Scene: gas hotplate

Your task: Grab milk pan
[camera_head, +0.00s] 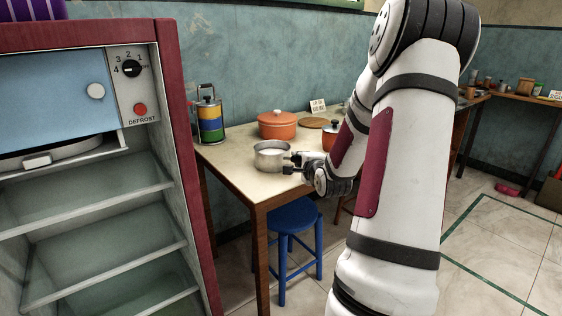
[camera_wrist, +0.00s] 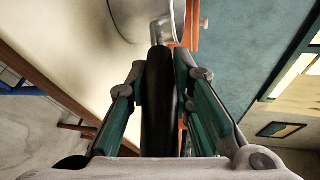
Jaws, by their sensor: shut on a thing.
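The milk pan (camera_head: 271,155) is a small silvery metal pot near the front of the wooden table. In the wrist view its metal side (camera_wrist: 140,14) shows at the top, with its dark handle (camera_wrist: 159,100) running down between the fingers. My gripper (camera_head: 291,163) reaches in from the right and is shut on the pan's handle. In the wrist view the two green-padded fingers (camera_wrist: 160,75) lie on either side of the handle. I cannot tell whether the pan touches the table or is slightly raised.
On the table (camera_head: 228,163), an orange lidded pot (camera_head: 277,125) stands behind the pan and a striped canister (camera_head: 210,119) at the back left. A smaller orange pot (camera_head: 331,136) is near my arm. A blue stool (camera_head: 293,219) stands below. An open fridge (camera_head: 180,150) is at the left.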

